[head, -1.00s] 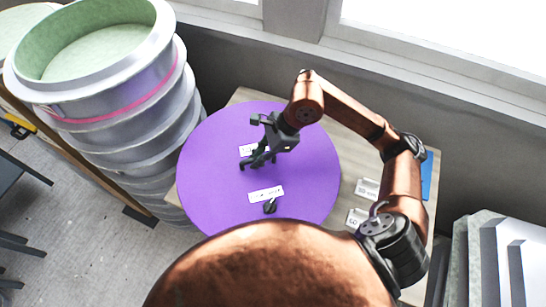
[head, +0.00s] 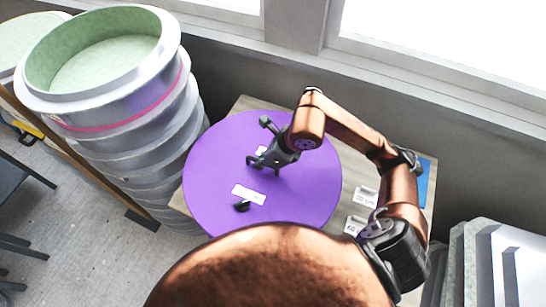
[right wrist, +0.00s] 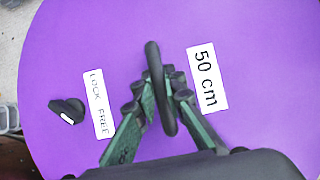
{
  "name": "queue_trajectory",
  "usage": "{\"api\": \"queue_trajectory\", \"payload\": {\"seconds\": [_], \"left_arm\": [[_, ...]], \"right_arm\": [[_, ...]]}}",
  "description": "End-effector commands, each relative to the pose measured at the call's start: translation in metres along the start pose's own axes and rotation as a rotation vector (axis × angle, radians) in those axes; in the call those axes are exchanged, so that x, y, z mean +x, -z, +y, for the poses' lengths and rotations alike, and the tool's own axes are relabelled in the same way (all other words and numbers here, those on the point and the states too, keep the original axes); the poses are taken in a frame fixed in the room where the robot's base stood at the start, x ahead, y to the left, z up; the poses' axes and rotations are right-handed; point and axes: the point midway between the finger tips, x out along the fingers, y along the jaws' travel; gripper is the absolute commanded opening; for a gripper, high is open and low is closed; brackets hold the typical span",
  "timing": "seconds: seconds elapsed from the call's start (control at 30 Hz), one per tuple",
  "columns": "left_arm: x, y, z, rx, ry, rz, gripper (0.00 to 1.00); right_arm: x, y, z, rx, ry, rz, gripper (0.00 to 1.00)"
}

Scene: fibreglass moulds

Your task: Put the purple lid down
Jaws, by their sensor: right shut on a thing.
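The purple lid (head: 310,196) is a large round disc above a wooden table, in the middle of the head view; I cannot tell whether it touches the table. It fills most of the right wrist view (right wrist: 240,30). It bears a "50 cm" label (right wrist: 207,79), a "LOCK FREE" label (right wrist: 99,103) and a black knob (right wrist: 67,110). My right gripper (head: 262,163) is over the lid's middle. My left gripper is not in view.
The wooden table (head: 243,104) shows around the lid, with small white labels (head: 364,197) and a blue item (head: 424,180) at its right. A stack of grey ring moulds (head: 150,150) stands close on the left. Grey moulds (head: 490,260) stand at the lower right.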

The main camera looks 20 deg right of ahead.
Motion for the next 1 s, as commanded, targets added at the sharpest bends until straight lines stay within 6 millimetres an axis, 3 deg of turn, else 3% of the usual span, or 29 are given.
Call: {"api": "queue_trajectory", "payload": {"seconds": [0.2,0.4,0.77,1.0], "left_arm": [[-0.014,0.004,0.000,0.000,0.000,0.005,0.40],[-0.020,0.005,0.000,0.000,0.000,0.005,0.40],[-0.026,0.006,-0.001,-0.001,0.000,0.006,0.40],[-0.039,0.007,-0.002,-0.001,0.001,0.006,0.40]], "right_arm": [[0.016,0.009,-0.048,0.005,-0.001,0.000,0.00],[0.046,0.024,-0.072,0.003,-0.004,-0.003,0.00],[0.068,0.036,-0.093,0.000,-0.002,-0.003,0.00],[0.092,0.049,-0.093,-0.001,-0.002,-0.004,0.00]]}}
